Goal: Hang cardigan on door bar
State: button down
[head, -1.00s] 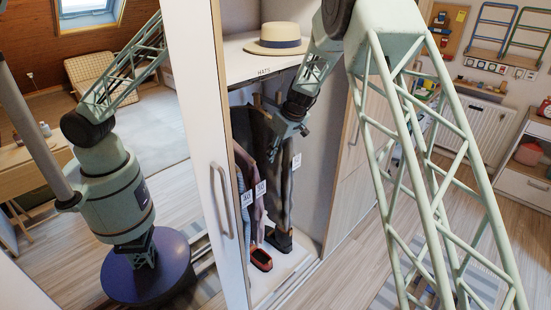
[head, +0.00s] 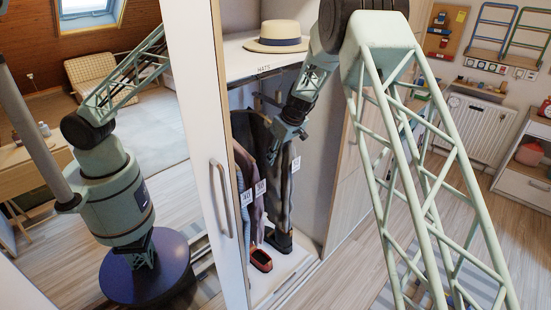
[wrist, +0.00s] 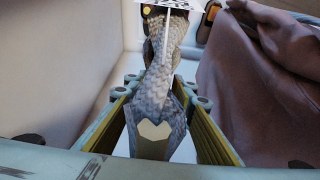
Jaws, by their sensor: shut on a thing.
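A grey knitted garment, which looks like the cardigan (wrist: 165,70), hangs between the two yellow-lined fingers of my gripper (wrist: 155,135) in the wrist view. The fingers are shut on it. In the head view my gripper (head: 274,150) is inside the open wardrobe, among hanging clothes below the hat shelf; its fingertips are hard to make out. The white wardrobe door (head: 200,130) stands at the left with a long bar handle (head: 222,200), which is bare. It cannot be told whether this handle is the door bar.
A mauve garment (wrist: 265,90) hangs close at the right in the wrist view. A straw hat (head: 277,38) sits on the shelf (head: 240,62) above my gripper. A red-brown shoe (head: 261,260) stands on the wardrobe floor.

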jog(key=c, duration=2.2)
grip_release()
jog(key=shift+f, duration=0.1)
jog(key=shift+p+v, duration=0.9)
jog(key=shift+v, duration=2.8)
jog(key=shift+s, duration=0.25)
